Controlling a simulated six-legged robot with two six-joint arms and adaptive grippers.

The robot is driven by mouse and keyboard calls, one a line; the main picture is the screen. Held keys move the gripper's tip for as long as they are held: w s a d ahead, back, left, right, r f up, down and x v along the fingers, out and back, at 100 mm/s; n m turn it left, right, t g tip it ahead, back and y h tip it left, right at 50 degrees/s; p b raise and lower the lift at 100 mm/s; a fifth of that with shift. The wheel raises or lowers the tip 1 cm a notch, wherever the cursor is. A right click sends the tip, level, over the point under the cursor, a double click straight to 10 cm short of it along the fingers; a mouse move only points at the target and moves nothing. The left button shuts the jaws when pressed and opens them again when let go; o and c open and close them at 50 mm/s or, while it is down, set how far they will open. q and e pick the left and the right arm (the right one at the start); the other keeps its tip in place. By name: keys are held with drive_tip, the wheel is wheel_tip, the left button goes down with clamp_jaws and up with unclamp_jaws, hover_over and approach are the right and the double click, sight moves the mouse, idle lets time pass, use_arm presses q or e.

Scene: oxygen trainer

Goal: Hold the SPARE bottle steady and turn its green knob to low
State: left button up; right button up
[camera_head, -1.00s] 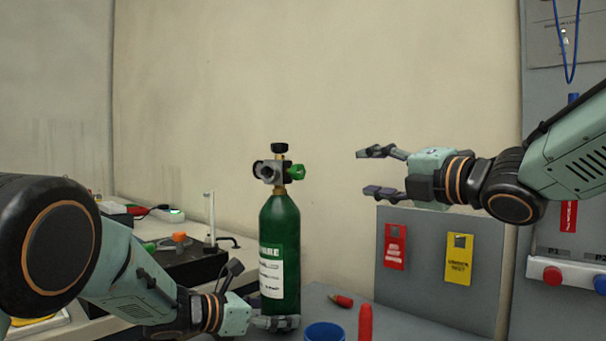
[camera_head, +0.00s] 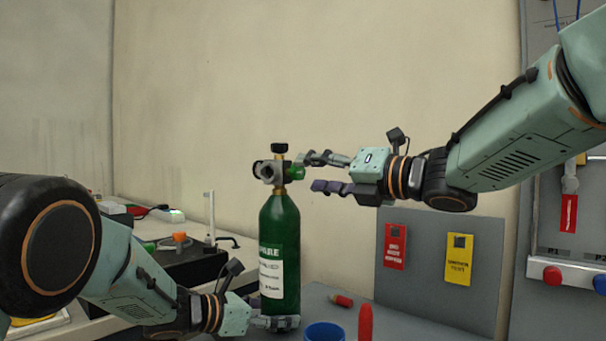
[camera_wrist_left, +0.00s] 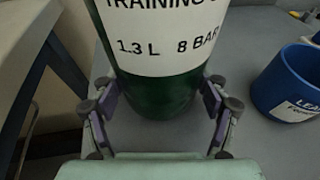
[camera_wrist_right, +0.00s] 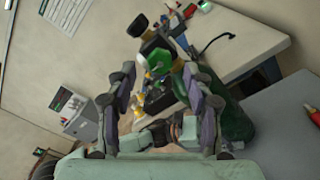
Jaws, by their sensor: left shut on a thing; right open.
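The green SPARE bottle (camera_head: 279,240) stands upright on the grey bench, its white label facing forward; the label also shows in the left wrist view (camera_wrist_left: 165,38). A grey and brass valve (camera_head: 268,171) with a black top knob (camera_head: 279,148) sits on it. The green knob (camera_head: 295,172) is on the valve's right side, and faces the right wrist camera (camera_wrist_right: 154,64). My left gripper (camera_head: 275,322) is shut on the bottle near its base, one finger on each side. My right gripper (camera_head: 318,172) is open, its fingers at the green knob; contact is unclear.
A grey panel (camera_head: 420,290) with red (camera_head: 395,246) and yellow (camera_head: 458,259) tags stands behind. A black case (camera_head: 185,262) is at left.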

sight(301, 173)
drive_tip(key=shift+x, duration=1.7)
clamp_jaws()
